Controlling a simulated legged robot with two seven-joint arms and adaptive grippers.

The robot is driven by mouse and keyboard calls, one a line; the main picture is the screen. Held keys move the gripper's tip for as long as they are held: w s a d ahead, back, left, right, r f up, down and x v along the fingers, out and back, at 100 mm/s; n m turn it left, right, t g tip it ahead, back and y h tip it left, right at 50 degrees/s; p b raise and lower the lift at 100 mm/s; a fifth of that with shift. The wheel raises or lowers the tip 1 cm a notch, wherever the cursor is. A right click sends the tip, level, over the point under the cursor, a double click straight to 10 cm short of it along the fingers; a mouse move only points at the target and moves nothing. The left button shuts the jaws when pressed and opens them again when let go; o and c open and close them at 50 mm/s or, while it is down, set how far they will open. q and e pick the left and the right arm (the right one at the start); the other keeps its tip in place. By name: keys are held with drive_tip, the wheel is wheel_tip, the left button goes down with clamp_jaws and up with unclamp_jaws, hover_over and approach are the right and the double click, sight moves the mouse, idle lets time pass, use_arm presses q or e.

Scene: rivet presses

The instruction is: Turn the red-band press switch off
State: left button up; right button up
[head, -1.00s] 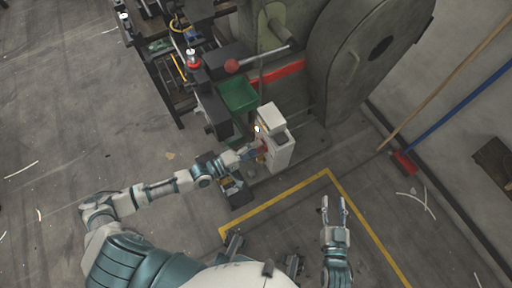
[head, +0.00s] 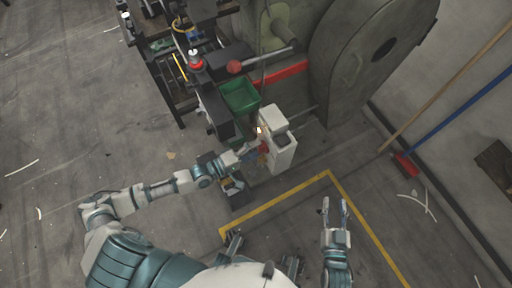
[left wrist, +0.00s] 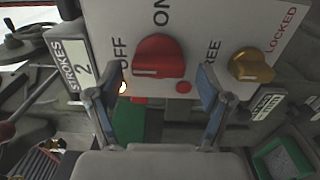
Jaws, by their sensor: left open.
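The press (head: 345,60) has a red band (head: 280,75) low on its body. A white control box (head: 277,140) stands in front of it, with my left gripper (head: 260,148) at its left face. In the left wrist view, the box's panel carries a red knob (left wrist: 158,60) between OFF and ON labels. A pale mark shows on the knob; I cannot tell which label it points to. My left gripper, also in the left wrist view (left wrist: 152,82), is open, its fingers either side below the knob, apparently not touching it. My right gripper (head: 333,203) is open and empty over the floor.
A yellow knob (left wrist: 251,65) sits right of the red one, by FREE and LOCKED labels, near the right finger. A STROKES counter (left wrist: 78,70) reads 2. A green bin (head: 239,95) stands behind the box. The floor around my right gripper is clear.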

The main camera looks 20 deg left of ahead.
use_arm(q)
drive_tip(key=v, duration=1.1)
drive_tip(key=shift+s+a, duration=0.2)
drive_tip(key=shift+a, duration=0.15)
drive_tip(key=shift+f, duration=0.1)
